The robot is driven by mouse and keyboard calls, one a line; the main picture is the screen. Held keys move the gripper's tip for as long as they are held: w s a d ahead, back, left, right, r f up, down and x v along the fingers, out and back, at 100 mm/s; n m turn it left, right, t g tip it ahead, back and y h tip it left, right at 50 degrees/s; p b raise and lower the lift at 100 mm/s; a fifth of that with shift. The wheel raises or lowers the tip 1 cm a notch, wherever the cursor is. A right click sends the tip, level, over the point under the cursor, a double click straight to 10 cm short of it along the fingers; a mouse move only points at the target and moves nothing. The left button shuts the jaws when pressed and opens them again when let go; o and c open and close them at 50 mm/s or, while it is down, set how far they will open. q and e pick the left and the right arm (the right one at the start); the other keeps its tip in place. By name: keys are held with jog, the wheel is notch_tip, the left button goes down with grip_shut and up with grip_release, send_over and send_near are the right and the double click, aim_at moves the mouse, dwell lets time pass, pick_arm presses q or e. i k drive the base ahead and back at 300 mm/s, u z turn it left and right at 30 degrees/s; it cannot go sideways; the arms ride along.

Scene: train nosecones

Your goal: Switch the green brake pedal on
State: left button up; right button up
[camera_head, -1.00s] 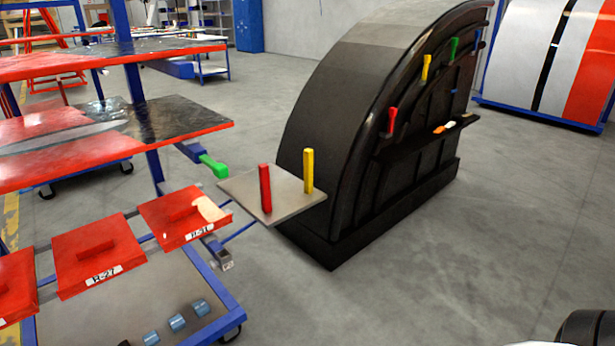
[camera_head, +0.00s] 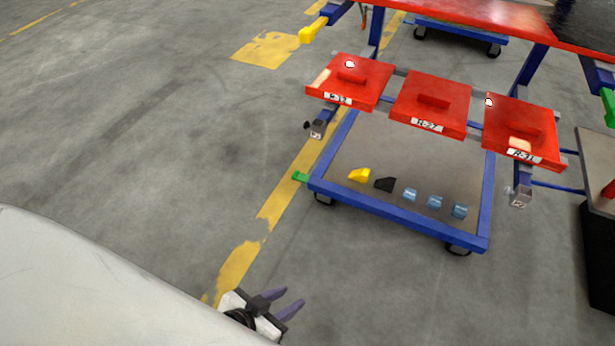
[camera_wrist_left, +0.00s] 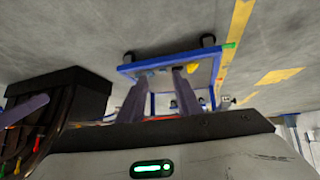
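The small green brake pedal (camera_head: 300,177) sticks out at the lower left corner of the blue-framed trolley (camera_head: 400,226) in the head view. It also shows small and bright in the left wrist view (camera_wrist_left: 230,45). I cannot tell its on or off position. My left gripper (camera_head: 292,301) is at the bottom of the head view, below the pedal and well apart from it. Its two purple fingers are parted with nothing between them. They also show in the left wrist view (camera_wrist_left: 158,76), pointing toward the trolley.
A yellow handle (camera_head: 313,30) juts out at the top. Bare floor (camera_head: 140,130) lies left of the trolley.

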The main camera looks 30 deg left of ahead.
aim_at(299, 176)
jog(key=u, duration=1.05)
jog(key=k, duration=1.3)
jog(key=u, duration=1)
jog(key=i, duration=2.8)
jog(key=z, duration=1.55)
jog(key=i, duration=1.05)
jog(key=z, duration=1.5)
jog(key=i, duration=0.8)
jog(key=z, duration=0.05)
